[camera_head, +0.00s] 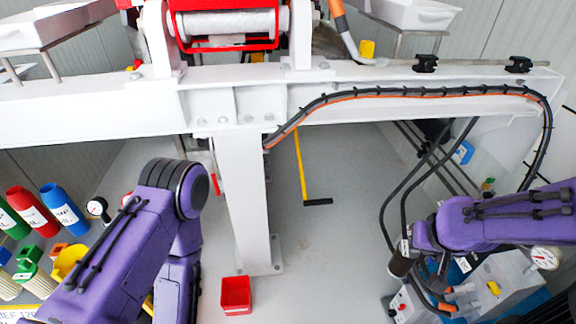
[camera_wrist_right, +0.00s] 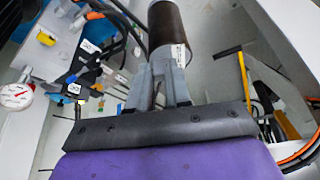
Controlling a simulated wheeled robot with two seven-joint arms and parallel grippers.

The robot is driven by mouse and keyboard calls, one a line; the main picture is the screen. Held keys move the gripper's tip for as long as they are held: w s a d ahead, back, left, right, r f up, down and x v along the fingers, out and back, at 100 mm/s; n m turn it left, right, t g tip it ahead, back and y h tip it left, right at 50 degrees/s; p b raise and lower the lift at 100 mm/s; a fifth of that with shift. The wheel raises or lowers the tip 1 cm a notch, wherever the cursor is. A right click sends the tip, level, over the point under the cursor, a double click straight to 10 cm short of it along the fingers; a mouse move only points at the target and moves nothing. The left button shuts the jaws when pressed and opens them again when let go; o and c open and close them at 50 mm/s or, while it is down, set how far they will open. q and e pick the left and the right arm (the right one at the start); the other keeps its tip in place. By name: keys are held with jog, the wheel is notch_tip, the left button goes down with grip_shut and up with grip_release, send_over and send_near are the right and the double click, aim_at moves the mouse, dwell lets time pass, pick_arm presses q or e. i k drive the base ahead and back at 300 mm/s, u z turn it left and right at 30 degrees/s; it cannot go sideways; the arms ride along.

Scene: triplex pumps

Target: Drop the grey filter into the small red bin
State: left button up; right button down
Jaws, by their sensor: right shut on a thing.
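My right gripper (camera_wrist_right: 158,95) is shut on a dark grey-brown cylinder with a white label, the filter (camera_wrist_right: 166,22). In the head view the filter (camera_head: 399,265) hangs at the end of my right arm, above the floor near the grey-white equipment at lower right. My right gripper is mostly hidden there behind the wrist. The small red bin (camera_head: 235,296) stands on the floor in front of the white post's foot, well left of the filter. My left gripper is out of view below the picture; only the purple arm shows.
A white beam (camera_head: 110,109) on a post (camera_head: 240,200) crosses above the bin. Black hoses (camera_head: 385,205) hang near my right arm. Colored bottles (camera_head: 62,205) stand at left. A yellow-handled tool (camera_head: 300,165) is behind the post. Floor between bin and filter looks clear.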

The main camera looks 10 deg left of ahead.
aim_at(242, 301)
jog(key=z, duration=0.6)
jog(key=i, duration=0.45)
jog(key=u, duration=2)
